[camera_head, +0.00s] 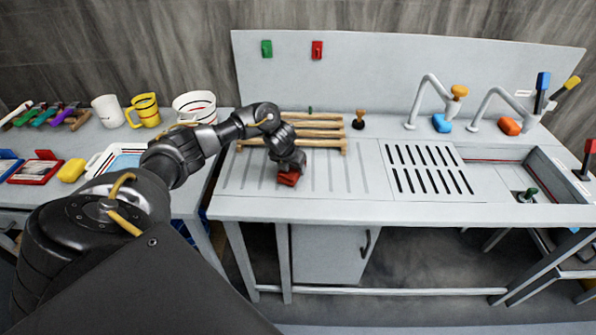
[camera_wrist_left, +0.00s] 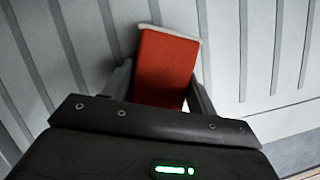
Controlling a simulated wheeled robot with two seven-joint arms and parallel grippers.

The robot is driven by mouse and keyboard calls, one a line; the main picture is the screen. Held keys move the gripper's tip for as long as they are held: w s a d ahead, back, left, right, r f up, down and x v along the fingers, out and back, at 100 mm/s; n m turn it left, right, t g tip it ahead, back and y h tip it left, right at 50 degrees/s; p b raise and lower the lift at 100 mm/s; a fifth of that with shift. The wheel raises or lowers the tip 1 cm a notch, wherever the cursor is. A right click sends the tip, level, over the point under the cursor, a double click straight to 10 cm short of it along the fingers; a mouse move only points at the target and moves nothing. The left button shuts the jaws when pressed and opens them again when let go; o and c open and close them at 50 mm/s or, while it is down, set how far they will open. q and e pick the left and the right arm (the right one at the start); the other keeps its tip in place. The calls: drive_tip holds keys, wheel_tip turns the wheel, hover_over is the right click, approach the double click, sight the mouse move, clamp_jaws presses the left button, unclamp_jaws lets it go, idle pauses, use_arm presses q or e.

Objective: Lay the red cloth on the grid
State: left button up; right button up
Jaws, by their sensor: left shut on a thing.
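The red cloth (camera_head: 289,179) is a small folded red block over the grooved left part of the counter. My left gripper (camera_head: 290,169) points down and is shut on it. In the left wrist view the red cloth (camera_wrist_left: 165,65), with a pale far edge, sits between the two fingers of my left gripper (camera_wrist_left: 160,88). I cannot tell whether the cloth touches the counter. The grid (camera_head: 418,180), a pale panel with dark slots, lies to the right of the cloth with nothing on it. My right gripper is not in view.
Wooden bars (camera_head: 318,133) lie behind my left gripper. A small brown-topped object (camera_head: 358,119) stands behind the grid's left side. Two taps (camera_head: 427,92) stand at the back, and a sink (camera_head: 540,172) is at the right. Mugs and tools fill the left table.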

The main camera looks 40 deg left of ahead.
use_arm(q)
wheel_tip(320, 180, up, 3)
drive_tip(key=shift+s+d+r+b, duration=0.1)
drive_tip(key=shift+b, duration=0.45)
drive_tip(key=s+r+p, duration=0.1)
drive_tip(key=r, duration=0.1)
drive_tip(key=s+d+r+p, duration=0.1)
drive_tip(key=r, duration=0.1)
drive_tip(key=s+d+r+p, duration=0.1)
drive_tip(key=s+r, duration=0.1)
drive_tip(key=shift+r, duration=0.1)
drive_tip(key=s+d+r+p, duration=0.3)
drive_tip(key=s+d, duration=0.1)
drive_tip(key=s, duration=0.4)
drive_tip(key=shift+d, duration=0.35)
